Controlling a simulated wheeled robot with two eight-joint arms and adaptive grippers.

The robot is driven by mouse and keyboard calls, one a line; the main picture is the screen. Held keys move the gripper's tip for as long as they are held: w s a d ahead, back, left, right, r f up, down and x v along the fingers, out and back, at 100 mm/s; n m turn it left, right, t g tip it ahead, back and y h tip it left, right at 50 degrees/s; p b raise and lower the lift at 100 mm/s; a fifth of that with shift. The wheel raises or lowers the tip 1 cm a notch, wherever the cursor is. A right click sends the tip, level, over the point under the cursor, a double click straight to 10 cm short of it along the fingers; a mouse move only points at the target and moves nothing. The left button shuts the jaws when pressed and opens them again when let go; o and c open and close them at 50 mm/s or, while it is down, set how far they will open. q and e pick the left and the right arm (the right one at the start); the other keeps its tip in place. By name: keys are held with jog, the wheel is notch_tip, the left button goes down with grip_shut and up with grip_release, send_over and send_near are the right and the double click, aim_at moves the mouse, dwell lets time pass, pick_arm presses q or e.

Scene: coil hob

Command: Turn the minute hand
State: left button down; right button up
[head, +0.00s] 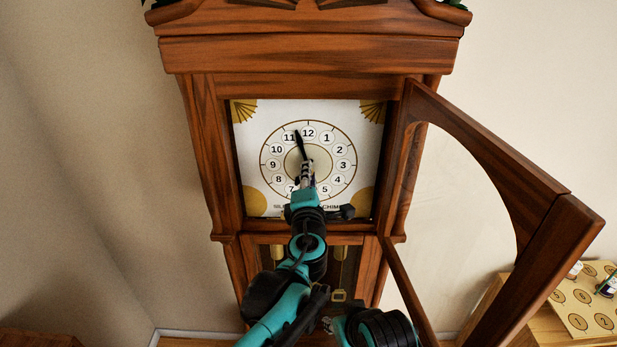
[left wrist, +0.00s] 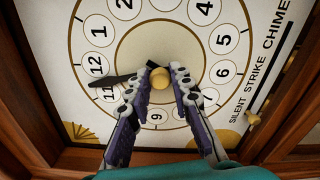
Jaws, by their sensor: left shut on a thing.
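The white clock dial (head: 245,130) with numbers sits in a wooden case. One black hand (head: 299,143) points between 11 and 12; I cannot tell whether a second hand is hidden. My left gripper (head: 306,163) is at the dial's centre. In the left wrist view, the fingers of my left gripper (left wrist: 164,69) are closed around a brass knob (left wrist: 160,79) at the centre. The black hand (left wrist: 97,82) reaches out from behind one finger. Where the hand meets the knob is hidden. My right gripper does not show.
The wooden door (head: 553,205) of the clock stands open to the right, its frame near my arm. The wooden case frame (head: 212,150) borders the dial closely. A board with numbered discs (head: 583,320) lies at the lower right.

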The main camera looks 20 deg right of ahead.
pick_arm(q)
jog(key=shift+m, duration=0.6)
jog(key=shift+m, duration=0.3)
jog(key=c, duration=1.3)
grip_release()
jog(key=shift+c, duration=0.2)
jog(key=shift+s, duration=0.1)
jog(key=v, duration=1.2)
